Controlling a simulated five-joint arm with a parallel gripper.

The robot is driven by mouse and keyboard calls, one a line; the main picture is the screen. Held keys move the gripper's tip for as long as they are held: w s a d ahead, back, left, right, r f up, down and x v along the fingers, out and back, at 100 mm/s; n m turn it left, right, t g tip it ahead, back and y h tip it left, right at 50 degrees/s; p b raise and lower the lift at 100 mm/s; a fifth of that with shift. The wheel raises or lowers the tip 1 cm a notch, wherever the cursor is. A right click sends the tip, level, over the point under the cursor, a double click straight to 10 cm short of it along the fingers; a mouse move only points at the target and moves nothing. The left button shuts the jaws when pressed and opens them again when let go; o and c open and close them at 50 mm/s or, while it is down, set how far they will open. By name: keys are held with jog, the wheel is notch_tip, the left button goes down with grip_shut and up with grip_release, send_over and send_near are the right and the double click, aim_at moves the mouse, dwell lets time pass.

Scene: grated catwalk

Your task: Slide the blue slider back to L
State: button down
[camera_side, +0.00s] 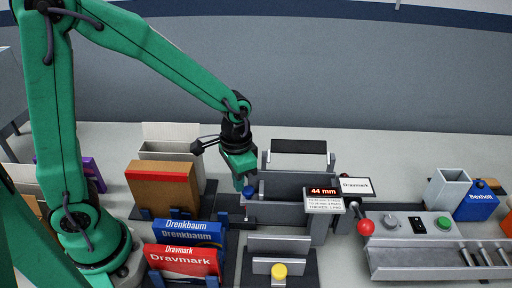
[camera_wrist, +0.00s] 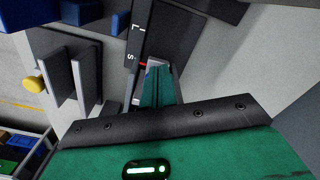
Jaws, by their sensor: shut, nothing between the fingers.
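The blue slider (camera_side: 249,192) shows as a small blue knob at the left end of a grey rail unit (camera_side: 285,213) in the side view. My gripper (camera_side: 240,187) is shut and empty, pointing down just left of the knob; I cannot tell whether they touch. In the wrist view my green gripper fingers (camera_wrist: 156,90) reach down beside a dark strip (camera_wrist: 142,30) with the letters L and S and a red mark (camera_wrist: 143,65). The slider itself cannot be made out there. A display (camera_side: 322,191) on the unit reads 44 mm.
Blue Drenkbaum (camera_side: 188,231) and red Dravmark (camera_side: 184,262) boxes stand front left, with a brown box (camera_side: 162,188) behind. A yellow knob (camera_side: 280,270) sits on a fixture in front. A red ball-topped lever (camera_side: 366,227) and a control panel (camera_side: 418,226) are right.

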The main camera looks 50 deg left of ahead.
jog(key=shift+s+a, duration=0.8)
dwell(1.1)
jog(key=shift+r, duration=0.15)
notch_tip(320, 180, up, 6)
jog(key=shift+f, duration=0.15)
dwell(0.9)
jog(key=s+a+r+n+t, duration=0.3)
jog(key=s+a+r+t, duration=0.2)
jog(key=s+r, duration=0.4)
jog(key=shift+r+t, duration=0.3)
jog(key=shift+r, duration=0.1)
dwell(0.4)
